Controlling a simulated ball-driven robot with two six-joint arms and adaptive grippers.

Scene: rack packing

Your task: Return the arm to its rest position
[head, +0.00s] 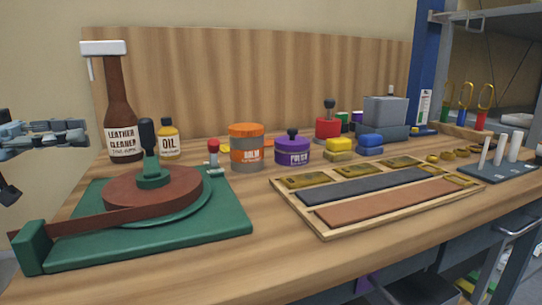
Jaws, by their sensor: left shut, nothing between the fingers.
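My left gripper (75,133) reaches in from the left edge of the head view. It is off the left end of the workbench, apart from everything on it. Its fingers are shut with nothing between them. Only part of it and its arm shows. My right gripper is not in the view.
The wooden workbench (270,215) holds a green base (215,225) with a brown disc, a cleaner bottle (119,110), an oil bottle (168,140), an orange tin (246,150), a purple tin (292,151) and a wooden tray (320,226). A blue post (428,60) stands at right.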

